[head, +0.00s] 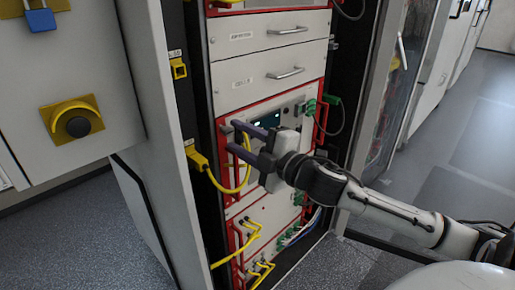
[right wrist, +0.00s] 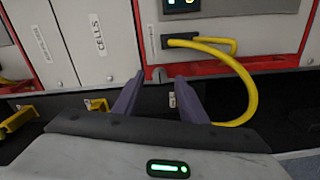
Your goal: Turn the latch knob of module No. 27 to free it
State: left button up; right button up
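The module (head: 292,108) in front of my right gripper has a red frame, a dark display and a yellow cable; I cannot read a No. 27 on it. In the right wrist view its face (right wrist: 222,32) fills the upper right. A small round grey knob (right wrist: 159,75) sits on the red frame at its edge, probably the latch knob. My right gripper (head: 234,138) is open and empty at the module's left side. In the right wrist view its purple fingertips (right wrist: 157,82) stand apart on either side of the knob, with clear gaps. The left gripper is out of view.
A yellow cable (head: 247,174) loops down beside the gripper, and it arcs right of the fingers in the right wrist view (right wrist: 250,88). Drawers with handles (head: 286,74) are above. A green-plugged cable (head: 332,104) hangs at right. An open cabinet door (head: 150,110) stands left.

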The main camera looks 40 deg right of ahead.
jog(key=s, duration=0.8)
jog(key=shift+d, duration=0.3)
jog(key=shift+f, duration=0.1)
